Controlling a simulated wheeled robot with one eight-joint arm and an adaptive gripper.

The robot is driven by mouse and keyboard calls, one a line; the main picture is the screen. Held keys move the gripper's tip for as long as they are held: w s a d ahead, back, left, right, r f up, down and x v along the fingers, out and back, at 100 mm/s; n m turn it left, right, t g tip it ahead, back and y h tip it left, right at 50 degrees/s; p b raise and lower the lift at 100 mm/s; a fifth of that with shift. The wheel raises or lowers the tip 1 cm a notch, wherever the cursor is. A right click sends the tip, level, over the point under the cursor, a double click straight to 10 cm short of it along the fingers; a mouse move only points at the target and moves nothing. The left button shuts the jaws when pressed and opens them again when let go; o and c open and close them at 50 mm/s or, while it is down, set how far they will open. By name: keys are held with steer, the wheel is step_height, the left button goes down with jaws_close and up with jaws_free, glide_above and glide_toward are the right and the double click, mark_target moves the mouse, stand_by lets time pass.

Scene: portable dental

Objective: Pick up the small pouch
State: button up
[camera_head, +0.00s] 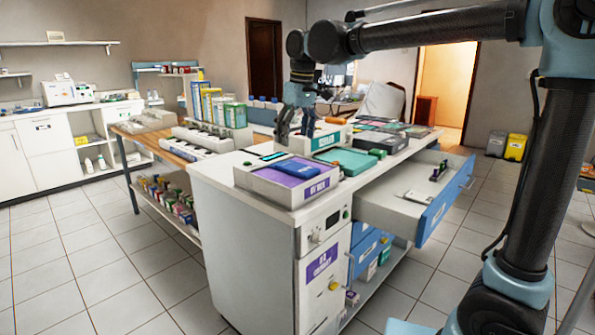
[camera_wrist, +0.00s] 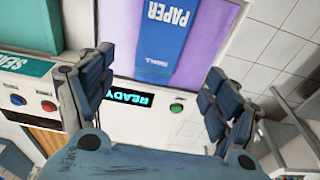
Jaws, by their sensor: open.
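The small pouch is a flat blue packet (camera_head: 298,168) lying on the purple top of a white device (camera_head: 268,180) at the near end of the counter. My gripper (camera_head: 295,126) is open and empty, above the counter and behind the pouch in the head view. In the wrist view its two fingers (camera_wrist: 158,65) stand wide apart, to the left and right of the pouch's near end, and the gap between them is clear.
The device has a lit "READY" display (camera_wrist: 131,97) and a green button (camera_wrist: 176,107). A teal-topped device (camera_head: 345,160) stands beside it. An open drawer (camera_head: 405,200) juts out at right. Several boxes (camera_head: 215,105) stand behind. The floor in front is clear.

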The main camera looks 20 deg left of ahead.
mark_target(293, 165)
steer(key=shift+w+a+f, duration=0.1)
steer(key=shift+a+f, duration=0.05)
steer(key=shift+f, duration=1.25)
steer(key=shift+w+a+f, duration=0.1)
steer(key=shift+f, duration=1.3)
steer(key=shift+w+a+f, duration=0.1)
steer(key=shift+a+f, duration=0.05)
steer(key=shift+f, duration=1.25)
steer(key=c, duration=1.2)
